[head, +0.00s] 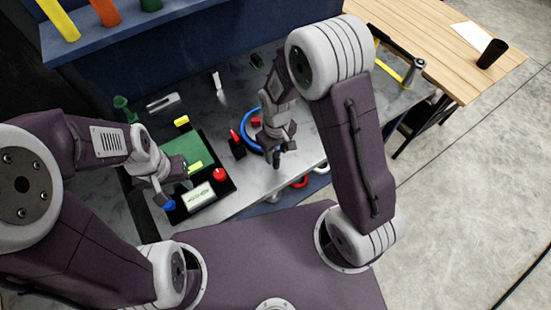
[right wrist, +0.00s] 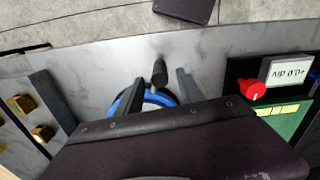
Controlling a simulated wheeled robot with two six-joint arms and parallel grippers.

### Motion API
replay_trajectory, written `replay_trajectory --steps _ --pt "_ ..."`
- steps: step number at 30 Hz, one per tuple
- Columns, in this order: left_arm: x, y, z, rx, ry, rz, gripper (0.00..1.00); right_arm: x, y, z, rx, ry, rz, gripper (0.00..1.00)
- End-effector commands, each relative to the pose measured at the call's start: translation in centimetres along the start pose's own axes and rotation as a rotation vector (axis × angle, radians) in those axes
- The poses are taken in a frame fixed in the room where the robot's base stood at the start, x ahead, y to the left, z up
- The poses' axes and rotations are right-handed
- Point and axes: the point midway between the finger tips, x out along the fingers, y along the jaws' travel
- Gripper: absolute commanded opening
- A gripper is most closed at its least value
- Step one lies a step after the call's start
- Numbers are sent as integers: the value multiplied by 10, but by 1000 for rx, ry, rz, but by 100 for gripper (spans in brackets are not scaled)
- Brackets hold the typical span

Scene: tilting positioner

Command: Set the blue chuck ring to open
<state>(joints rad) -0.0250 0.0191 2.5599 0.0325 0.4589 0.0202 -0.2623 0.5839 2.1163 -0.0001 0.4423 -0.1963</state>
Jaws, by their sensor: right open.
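The blue chuck ring (head: 245,134) lies on the grey marble-look bench, partly hidden behind my right gripper (head: 277,148). In the right wrist view, part of the blue ring (right wrist: 171,97) shows between the two dark fingers of my right gripper (right wrist: 160,88). These fingers are apart. A dark round-ended handle (right wrist: 159,72) stands between them, just beyond the ring. I cannot tell whether the fingers touch it. My left gripper (head: 168,184) hangs over the left edge of the green-and-black panel; its opening is unclear.
A black control panel with a red knob (head: 219,175), a blue knob (head: 169,205) and a display (head: 198,197) is left of the ring. A red-tipped black block (head: 238,149) stands close beside the ring. A wooden table (head: 440,40) is at the far right.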

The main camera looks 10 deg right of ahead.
Motion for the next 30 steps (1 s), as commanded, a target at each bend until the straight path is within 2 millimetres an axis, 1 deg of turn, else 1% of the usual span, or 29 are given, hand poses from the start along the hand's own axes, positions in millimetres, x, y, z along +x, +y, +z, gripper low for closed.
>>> replay_trajectory --steps 1,3,6,9,12,18,20,21,23,30 --pt "-3 0 0 0 0 0 36 10 0 2 0 -7 -1 45" --pt "-4 0 0 0 0 0 36 24 0 2 1 -6 -1 45" --pt "-6 0 -1 0 0 0 36 41 0 1 1 -4 -1 45" --pt "-7 0 -1 0 0 0 36 51 0 1 1 -1 0 45" --pt "-7 0 -1 0 0 0 36 55 0 1 1 -1 0 45" --pt "-7 0 -1 0 0 0 36 55 0 0 1 1 0 45" --pt "-7 0 -1 0 0 0 36 55 0 0 1 1 0 28" --pt "-7 0 -1 0 0 0 36 55 0 0 1 1 0 17" --pt "-7 0 -1 0 0 0 36 55 0 0 1 1 0 0" --pt "-7 0 -1 0 0 0 36 55 0 0 1 1 0 0"
